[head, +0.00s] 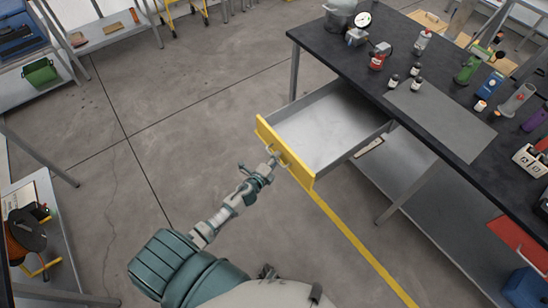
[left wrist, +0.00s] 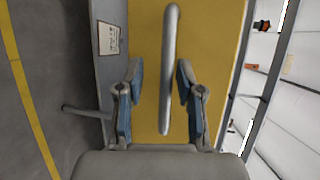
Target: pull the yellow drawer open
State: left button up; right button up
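The yellow drawer front (head: 302,172) stands well out from under the dark workbench, and the grey, empty drawer tray (head: 325,125) shows behind it. My left gripper (head: 267,166) is at the outer face of the drawer front, close to the handle (head: 283,157). In the left wrist view the grey bar handle (left wrist: 170,40) runs up the yellow front (left wrist: 206,30). The two fingers of my left gripper (left wrist: 159,72) stand apart on either side of the bar, with gaps visible. My right gripper is not in view.
The workbench (head: 435,140) carries bottles, a gauge and a grey mat (head: 440,118). A lower shelf (head: 425,200) lies under it. The floor (head: 170,110) left of the drawer is clear. Shelving with a green bin (head: 40,73) stands at the far left.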

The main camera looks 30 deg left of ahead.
pick_arm(q)
jog(key=shift+w+r, duration=0.1)
jog(key=shift+r, duration=0.1)
jog(key=v, duration=1.2)
jog(key=shift+a+f, duration=0.1)
jog(key=shift+f, duration=0.1)
jog(key=s+d+f+n+g+y, duration=0.1)
jog(key=s+f+n+g, duration=0.4)
jog(key=f, duration=0.7)
jog(key=s+f+n+g+y, duration=0.15)
jog(key=s+f+n, duration=0.4)
jog(key=f, duration=0.65)
jog(key=s+d+f+n+g+h, duration=0.1)
jog(key=s+d+f+n+g, duration=0.2)
jog(key=s+f, duration=0.4)
jog(key=s+d+f+n+g+h, duration=0.1)
jog(key=s+d+f+n+g, duration=0.2)
jog(key=s, duration=1)
jog(key=d+f+g, duration=0.1)
jog(key=d+f, duration=0.2)
jog(key=f, duration=0.1)
jog(key=shift+f+g+h, duration=0.3)
jog(key=shift+g+h, duration=0.05)
